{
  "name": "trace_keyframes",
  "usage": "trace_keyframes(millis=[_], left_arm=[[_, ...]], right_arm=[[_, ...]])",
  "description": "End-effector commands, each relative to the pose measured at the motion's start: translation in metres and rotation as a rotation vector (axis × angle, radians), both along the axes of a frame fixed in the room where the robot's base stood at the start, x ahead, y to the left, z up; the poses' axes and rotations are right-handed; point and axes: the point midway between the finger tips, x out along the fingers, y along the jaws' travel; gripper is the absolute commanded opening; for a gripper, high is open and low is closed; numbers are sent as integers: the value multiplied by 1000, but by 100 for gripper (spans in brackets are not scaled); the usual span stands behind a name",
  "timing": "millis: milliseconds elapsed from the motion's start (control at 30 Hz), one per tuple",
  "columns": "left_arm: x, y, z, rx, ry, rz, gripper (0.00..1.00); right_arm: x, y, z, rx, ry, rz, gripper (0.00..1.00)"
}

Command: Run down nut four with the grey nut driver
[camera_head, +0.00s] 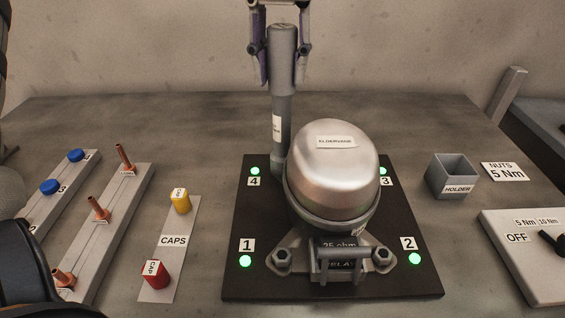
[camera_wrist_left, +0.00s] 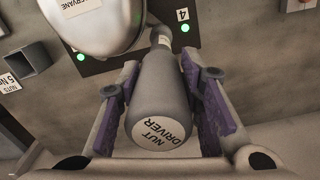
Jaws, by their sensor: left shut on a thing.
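My left gripper (camera_head: 281,50) is shut on the grey nut driver (camera_head: 280,95), which stands upright behind the compressor (camera_head: 334,180). The driver's lower end is at the back left corner of the black pallet (camera_head: 235,285), beside label 4 (camera_head: 254,181). The nut under it is hidden. In the left wrist view, the driver (camera_wrist_left: 160,100) sits between both purple finger pads, with its labelled end towards the camera. Green lights show by labels 1, 2, 3 and 4. Hex nuts show at the front left (camera_head: 282,257) and front right (camera_head: 382,257) feet. My right gripper is not in view.
The grey holder (camera_head: 452,177) on the right looks empty. A switch box (camera_head: 530,260) with its OFF label stands front right. On the left are a yellow cap (camera_head: 181,201), a red cap (camera_head: 154,274) and racks with copper stubs (camera_head: 98,208) and blue caps (camera_head: 50,187).

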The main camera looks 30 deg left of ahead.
Motion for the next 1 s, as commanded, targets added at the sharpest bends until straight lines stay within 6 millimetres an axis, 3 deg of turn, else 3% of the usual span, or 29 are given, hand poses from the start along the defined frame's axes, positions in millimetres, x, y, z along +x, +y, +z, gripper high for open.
trace_keyframes(millis=[533, 1000], left_arm=[[0, 0, 44, -1, -10, 0, 0], [0, 0, 50, -1, -9, 0, 0]], right_arm=[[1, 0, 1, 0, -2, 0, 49], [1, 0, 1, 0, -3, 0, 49]])
